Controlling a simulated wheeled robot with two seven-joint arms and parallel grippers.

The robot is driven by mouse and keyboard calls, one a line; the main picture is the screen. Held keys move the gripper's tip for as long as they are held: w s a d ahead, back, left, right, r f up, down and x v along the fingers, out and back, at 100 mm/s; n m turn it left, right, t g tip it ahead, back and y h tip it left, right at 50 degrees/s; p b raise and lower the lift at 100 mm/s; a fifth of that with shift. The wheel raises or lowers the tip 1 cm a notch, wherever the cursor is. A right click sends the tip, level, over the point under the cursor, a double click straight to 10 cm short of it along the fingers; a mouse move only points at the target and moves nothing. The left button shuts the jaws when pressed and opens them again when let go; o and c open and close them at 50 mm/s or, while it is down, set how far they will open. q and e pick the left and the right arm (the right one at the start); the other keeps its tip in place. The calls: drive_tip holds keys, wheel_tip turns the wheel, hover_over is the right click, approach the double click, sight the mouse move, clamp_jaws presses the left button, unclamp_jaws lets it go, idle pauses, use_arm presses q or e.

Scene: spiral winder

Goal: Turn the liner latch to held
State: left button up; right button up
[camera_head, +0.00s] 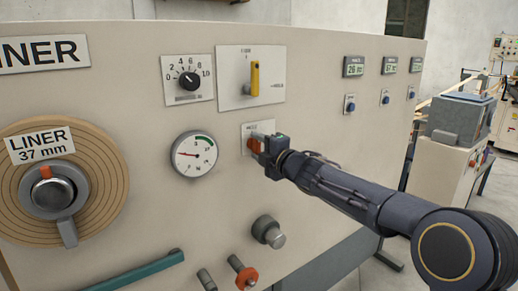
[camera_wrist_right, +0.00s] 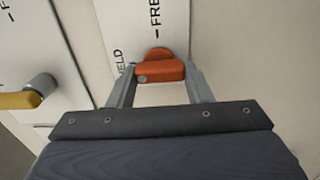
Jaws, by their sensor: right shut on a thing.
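The liner latch is a small orange handle with a round hub (camera_wrist_right: 158,71) on a white plate (camera_wrist_right: 128,22) lettered FREE and HELD. In the head view the latch (camera_head: 254,146) is partly hidden behind my right gripper (camera_head: 259,150), on the panel right of the round gauge. My right gripper is shut on the orange handle, with one finger (camera_wrist_right: 161,86) on each side of it in the wrist view. The handle lies crosswise between the fingers, with the FREE lettering above it and HELD at its left. Which mark it points to is hard to tell. My left gripper is out of view.
A yellow selector handle (camera_head: 255,78) sits above the latch, and a dial gauge (camera_head: 194,154) to its left. A grey knob (camera_head: 268,231) and an orange-collared fitting (camera_head: 246,277) stick out below. A liner roll (camera_head: 105,175) is at the far left.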

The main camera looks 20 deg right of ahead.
drive_tip(key=shift+f, duration=0.1)
drive_tip(key=o, duration=1)
drive_tip(key=v, duration=0.8)
